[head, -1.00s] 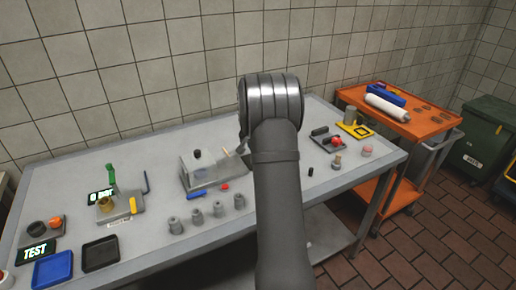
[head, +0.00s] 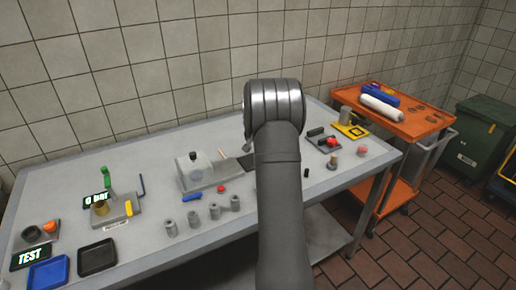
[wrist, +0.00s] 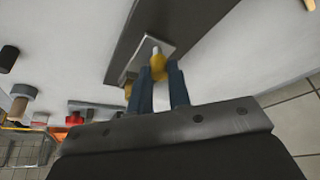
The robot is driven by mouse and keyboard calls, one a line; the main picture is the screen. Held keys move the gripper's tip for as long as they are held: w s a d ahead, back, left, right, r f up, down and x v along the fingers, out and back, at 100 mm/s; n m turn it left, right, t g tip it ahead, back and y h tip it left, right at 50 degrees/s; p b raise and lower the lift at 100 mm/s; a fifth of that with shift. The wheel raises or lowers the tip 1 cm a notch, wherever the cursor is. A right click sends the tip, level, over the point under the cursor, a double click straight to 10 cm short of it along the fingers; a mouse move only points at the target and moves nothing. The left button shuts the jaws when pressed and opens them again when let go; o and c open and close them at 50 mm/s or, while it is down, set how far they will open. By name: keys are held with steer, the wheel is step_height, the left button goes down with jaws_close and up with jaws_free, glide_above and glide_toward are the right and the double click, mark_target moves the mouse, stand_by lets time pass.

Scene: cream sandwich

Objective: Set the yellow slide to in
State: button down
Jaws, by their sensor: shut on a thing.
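My gripper (wrist: 160,74) has two blue fingers that are shut on a yellow piece (wrist: 158,62) with a pale tip, which I take to be the yellow slide. The piece stands at a light grey plate (wrist: 151,47) that crosses a long dark strip (wrist: 145,22). A second yellowish part (wrist: 128,90) shows just left of the fingers, partly hidden. In the head view my arm hides my fingers and the held piece. Whether the slide stands at in cannot be read.
A grey box fixture (head: 204,173) with a dark knob stands left of my arm. Several grey cylinders (head: 214,211) stand in front of it. A gauge fixture with a yellow lever (head: 129,208) is further left. An orange cart (head: 408,118) stands right of the table (head: 145,240).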

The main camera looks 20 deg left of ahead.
steer(key=c, duration=1.3)
jaws_free()
steer(key=shift+w+d, duration=0.2)
steer(key=shift+d, duration=0.05)
steer(key=shift+c, duration=0.2)
steer(key=shift+a, duration=0.1)
steer(key=v, duration=1.7)
steer(key=shift+s+r, duration=0.15)
steer(key=shift+s, duration=0.05)
steer(key=x, duration=1.7)
steer(key=shift+w+f, duration=0.1)
steer(key=shift+f, duration=0.1)
steer(key=shift+s+a, duration=0.4)
steer(key=shift+a, duration=0.05)
